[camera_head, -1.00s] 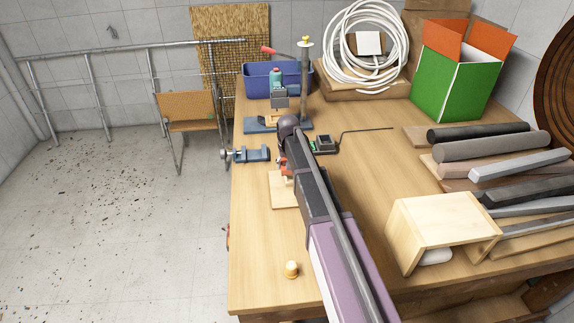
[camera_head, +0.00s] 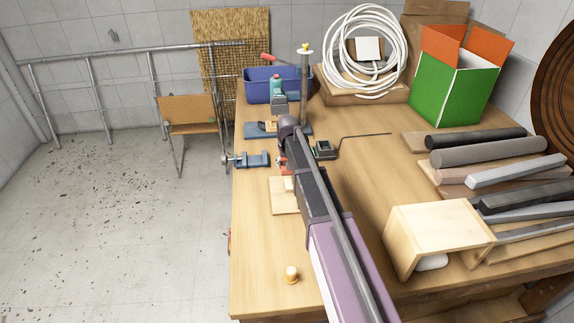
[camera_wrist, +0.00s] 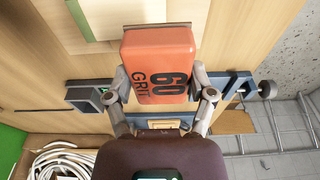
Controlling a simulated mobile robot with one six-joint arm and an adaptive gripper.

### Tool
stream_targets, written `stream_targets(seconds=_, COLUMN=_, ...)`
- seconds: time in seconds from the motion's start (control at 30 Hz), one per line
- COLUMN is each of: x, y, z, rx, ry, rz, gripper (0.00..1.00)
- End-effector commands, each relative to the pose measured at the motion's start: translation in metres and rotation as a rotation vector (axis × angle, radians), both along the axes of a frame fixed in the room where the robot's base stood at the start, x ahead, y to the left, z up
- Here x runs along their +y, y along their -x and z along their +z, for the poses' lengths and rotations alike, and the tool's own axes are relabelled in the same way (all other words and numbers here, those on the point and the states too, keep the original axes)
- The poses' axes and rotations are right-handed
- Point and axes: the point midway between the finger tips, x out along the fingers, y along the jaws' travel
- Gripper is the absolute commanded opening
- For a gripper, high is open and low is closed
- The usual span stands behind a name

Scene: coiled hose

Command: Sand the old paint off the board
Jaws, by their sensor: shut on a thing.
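An orange sanding block (camera_wrist: 160,62) marked "60 GRIT" sits between the two fingers of my gripper (camera_wrist: 161,88) in the wrist view. The fingers are shut on its sides. In the head view, a bit of the orange-red block (camera_head: 282,168) shows beside my arm. A light wooden board (camera_head: 283,203) lies on the bench just on the near side of it, with a small pale raised piece on it. In the wrist view the board (camera_wrist: 50,12) is at the top, with a green strip on it. My arm hides part of the board in the head view.
A blue vise (camera_head: 252,160) stands at the bench's left edge. A small dark device (camera_head: 325,150) with a rod lies right of the block. A blue tub (camera_head: 262,88), coiled white hose (camera_head: 333,60) and green box (camera_head: 450,95) stand behind. A wooden knob (camera_head: 292,274) is in front.

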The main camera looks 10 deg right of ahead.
Motion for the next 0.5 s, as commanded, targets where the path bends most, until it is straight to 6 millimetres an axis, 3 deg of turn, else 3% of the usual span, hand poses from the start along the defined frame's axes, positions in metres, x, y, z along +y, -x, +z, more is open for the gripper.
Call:
stream_targets(seconds=0.17, x=0.0000, y=0.0000, z=0.0144, rx=0.000, ry=0.000, rz=0.000, gripper=0.32)
stream_targets(seconds=0.5, x=0.0000, y=0.0000, z=0.0151, rx=0.000, ry=0.000, rz=0.000, gripper=0.32)
